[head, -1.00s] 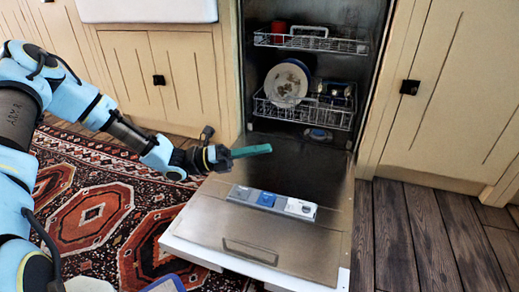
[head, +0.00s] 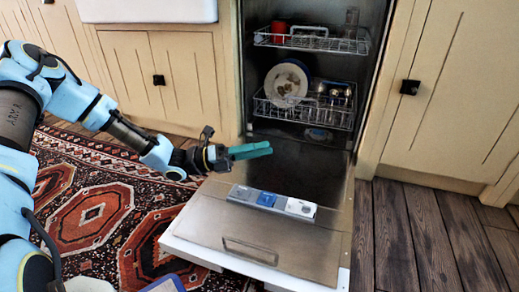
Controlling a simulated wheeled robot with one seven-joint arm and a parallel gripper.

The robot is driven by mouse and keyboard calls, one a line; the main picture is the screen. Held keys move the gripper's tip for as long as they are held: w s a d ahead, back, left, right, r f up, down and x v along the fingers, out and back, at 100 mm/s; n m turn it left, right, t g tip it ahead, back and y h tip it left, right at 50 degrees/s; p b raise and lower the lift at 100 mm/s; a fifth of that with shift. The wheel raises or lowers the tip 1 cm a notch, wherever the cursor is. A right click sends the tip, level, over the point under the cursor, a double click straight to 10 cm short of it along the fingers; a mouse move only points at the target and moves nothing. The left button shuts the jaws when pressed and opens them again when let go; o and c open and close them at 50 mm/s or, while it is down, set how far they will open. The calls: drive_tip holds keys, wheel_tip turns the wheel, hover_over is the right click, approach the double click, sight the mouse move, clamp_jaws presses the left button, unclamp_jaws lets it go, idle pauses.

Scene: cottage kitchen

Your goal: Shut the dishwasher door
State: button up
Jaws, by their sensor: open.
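The dishwasher door (head: 310,185) is folded down and lies open, roughly flat, toward me in the head view. Its inner face is grey metal, with a detergent dispenser (head: 272,203) near the middle and a white outer edge. The dishwasher cavity (head: 290,115) is exposed behind it. My gripper (head: 268,150) reaches in from the left, its teal fingers above the left rear part of the door and pointing right. The fingers hold nothing. I cannot tell the exact height of the gripper above the door.
The upper rack (head: 312,42) holds a red item and some glassware. The lower rack (head: 275,112) holds plates and other dishes. Cream cabinets stand on both sides. A patterned rug (head: 95,215) lies at left, and bare wooden floor (head: 430,240) is clear at right.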

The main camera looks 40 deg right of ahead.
drive_tip(key=p+v, duration=0.3)
drive_tip(key=v, duration=0.7)
drive_tip(key=shift+w+a, duration=0.2)
drive_tip(key=shift+a, duration=0.15)
drive_tip(key=shift+f, duration=0.1)
drive_tip(key=shift+c, duration=0.3)
